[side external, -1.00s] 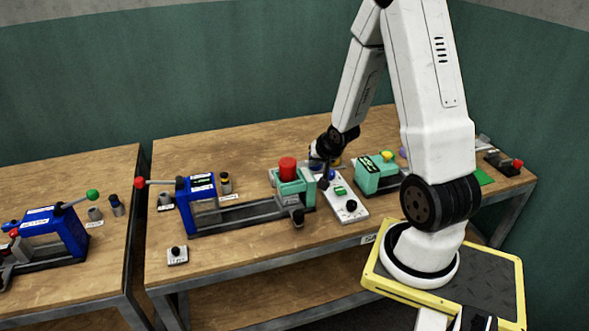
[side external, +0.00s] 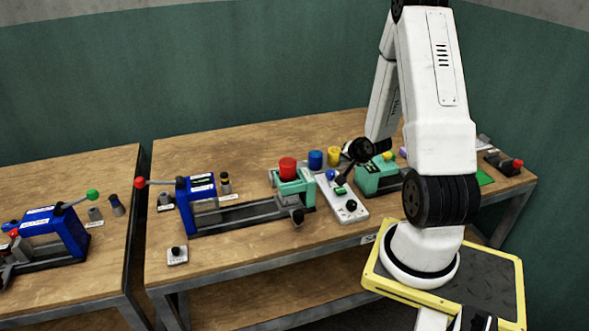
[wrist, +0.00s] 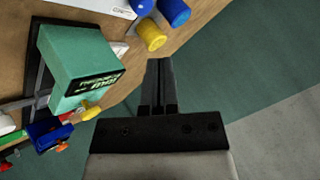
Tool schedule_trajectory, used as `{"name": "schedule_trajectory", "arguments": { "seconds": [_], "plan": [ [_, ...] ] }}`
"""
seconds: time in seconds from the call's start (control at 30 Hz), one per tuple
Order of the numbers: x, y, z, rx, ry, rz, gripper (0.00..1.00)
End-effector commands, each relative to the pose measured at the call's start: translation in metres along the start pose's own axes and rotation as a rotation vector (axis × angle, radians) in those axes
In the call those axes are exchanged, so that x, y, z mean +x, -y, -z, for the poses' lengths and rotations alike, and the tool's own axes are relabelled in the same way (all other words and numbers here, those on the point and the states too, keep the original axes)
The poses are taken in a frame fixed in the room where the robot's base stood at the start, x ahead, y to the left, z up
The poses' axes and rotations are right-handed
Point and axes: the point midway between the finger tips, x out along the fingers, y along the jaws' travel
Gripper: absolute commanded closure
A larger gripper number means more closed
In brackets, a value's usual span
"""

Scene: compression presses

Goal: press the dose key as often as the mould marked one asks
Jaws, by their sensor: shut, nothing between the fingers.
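A white control panel (side external: 344,198) lies on the bench with a blue knob (side external: 331,175), a small green display (side external: 340,191) and a black knob (side external: 351,206). I cannot read which is the dose key. A red cylinder (side external: 287,168) stands in the green press left of the panel. A blue cylinder (side external: 315,160) and a yellow cylinder (side external: 333,155) stand behind the panel; they also show in the wrist view (wrist: 174,12). Mould marks are not legible. My gripper (wrist: 160,62) is shut and empty; in the side view it is by the panel's right side, apparently above it.
A green machine (side external: 376,178) with a yellow knob stands right of the panel; its label shows in the wrist view. A blue press (side external: 197,208) with a red-tipped lever stands left, and a small black-knobbed box (side external: 177,255) sits at the front edge.

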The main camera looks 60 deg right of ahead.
Motion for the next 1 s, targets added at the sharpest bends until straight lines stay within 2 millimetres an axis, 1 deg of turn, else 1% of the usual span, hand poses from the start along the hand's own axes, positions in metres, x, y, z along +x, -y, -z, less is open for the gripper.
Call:
{"name": "schedule_trajectory", "arguments": {
  "seconds": [0.23,0.43,1.0],
  "plan": [
    [0.002,-0.001,-0.002,-0.001,0.001,0.000,1.00],
    [0.010,-0.007,-0.007,0.000,0.003,-0.001,1.00],
    [0.047,-0.034,-0.035,-0.001,0.002,-0.001,1.00]
  ]
}}
